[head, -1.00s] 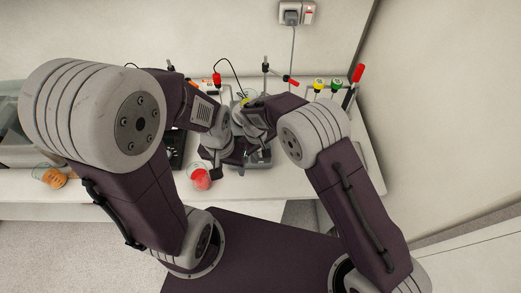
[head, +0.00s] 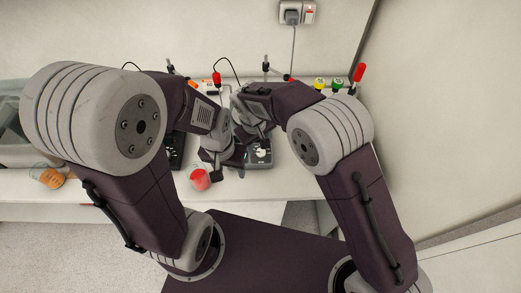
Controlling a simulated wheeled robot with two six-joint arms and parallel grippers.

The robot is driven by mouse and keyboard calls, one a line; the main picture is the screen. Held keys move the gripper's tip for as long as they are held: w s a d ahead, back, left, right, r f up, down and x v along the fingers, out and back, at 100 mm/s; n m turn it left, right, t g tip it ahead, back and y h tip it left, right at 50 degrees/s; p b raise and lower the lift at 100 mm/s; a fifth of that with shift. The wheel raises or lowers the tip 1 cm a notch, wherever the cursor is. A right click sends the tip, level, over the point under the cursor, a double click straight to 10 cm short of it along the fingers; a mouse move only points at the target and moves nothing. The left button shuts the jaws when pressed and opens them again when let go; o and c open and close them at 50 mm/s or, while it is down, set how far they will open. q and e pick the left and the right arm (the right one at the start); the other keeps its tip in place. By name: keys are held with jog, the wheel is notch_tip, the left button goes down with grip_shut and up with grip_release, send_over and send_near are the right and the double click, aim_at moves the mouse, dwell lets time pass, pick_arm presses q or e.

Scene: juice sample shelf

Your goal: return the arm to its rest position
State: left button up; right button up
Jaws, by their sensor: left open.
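My left arm reaches in from the left, and its left gripper (head: 226,165) is open over the bench, just right of a red-filled beaker (head: 200,179). Nothing shows held between its fingers. My right arm bends in from the right. Its right gripper (head: 256,134) is small and partly hidden by its own wrist, so its jaw state is unclear. It is above and close to a grey device with a pale round top (head: 262,153). The two wrists are close together in the middle.
A beaker with orange contents (head: 50,178) stands at the bench's left, by a grey clear-sided bin (head: 12,130). Yellow-capped (head: 320,83) and green-capped (head: 337,84) items and a red-handled tool (head: 358,73) are at the back right.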

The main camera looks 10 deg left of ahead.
pick_arm(q)
jog(key=shift+f, duration=0.3)
pick_arm(e)
jog(key=r, duration=0.3)
jog(key=shift+s, duration=0.35)
